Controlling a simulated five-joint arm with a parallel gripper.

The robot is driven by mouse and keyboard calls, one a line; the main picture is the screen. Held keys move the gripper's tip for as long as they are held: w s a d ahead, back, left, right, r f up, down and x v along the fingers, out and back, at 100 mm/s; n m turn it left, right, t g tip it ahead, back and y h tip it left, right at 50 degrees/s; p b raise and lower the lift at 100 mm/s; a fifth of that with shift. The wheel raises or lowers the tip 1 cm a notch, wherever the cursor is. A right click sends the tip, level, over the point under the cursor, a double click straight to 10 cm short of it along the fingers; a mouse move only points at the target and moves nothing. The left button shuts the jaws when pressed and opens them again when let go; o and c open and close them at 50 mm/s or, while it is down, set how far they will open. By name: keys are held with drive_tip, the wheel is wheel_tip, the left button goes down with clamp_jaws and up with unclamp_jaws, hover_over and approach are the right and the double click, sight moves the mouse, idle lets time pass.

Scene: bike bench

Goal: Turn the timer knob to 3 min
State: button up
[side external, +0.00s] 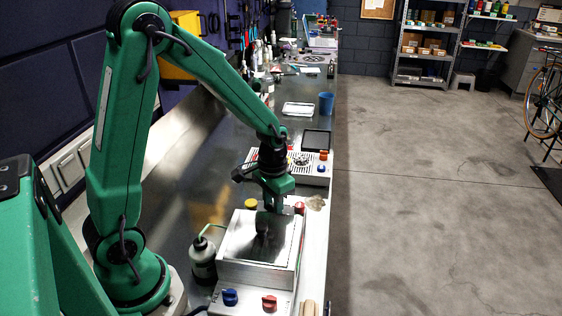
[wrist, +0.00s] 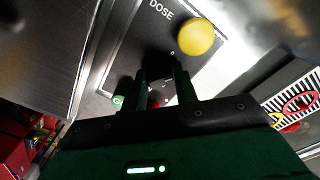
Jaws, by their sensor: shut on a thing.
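My gripper (side external: 273,207) reaches down behind the raised silver box at the front of the bench. The wrist view shows its two dark fingers (wrist: 162,80) pointing at a dark panel (wrist: 128,62) marked DOSE. The fingers are shut on a dark thing, which appears to be the timer knob; its shape, pointer and scale are mostly hidden by the fingers and shadow. A yellow round button (wrist: 195,37) is on the same panel, clear of the fingers. It also shows in the side view (side external: 251,204), left of my gripper.
A silver box (side external: 245,272) stands in front of my gripper, with a blue knob (side external: 230,297) and a red knob (side external: 269,303) on the front unit. A bottle (side external: 203,260) stands to its left. A perforated panel (side external: 318,172) lies behind. The bench's right edge is close.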

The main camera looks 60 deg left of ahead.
drive_tip(key=shift+w+a+m, duration=0.1)
drive_tip(key=shift+a+m, duration=0.1)
drive_tip(key=shift+m, duration=0.8)
drive_tip(key=o, duration=0.7)
drive_tip(key=shift+r, duration=0.15)
drive_tip(key=shift+w+r, duration=0.1)
drive_tip(key=shift+r, duration=3.7)
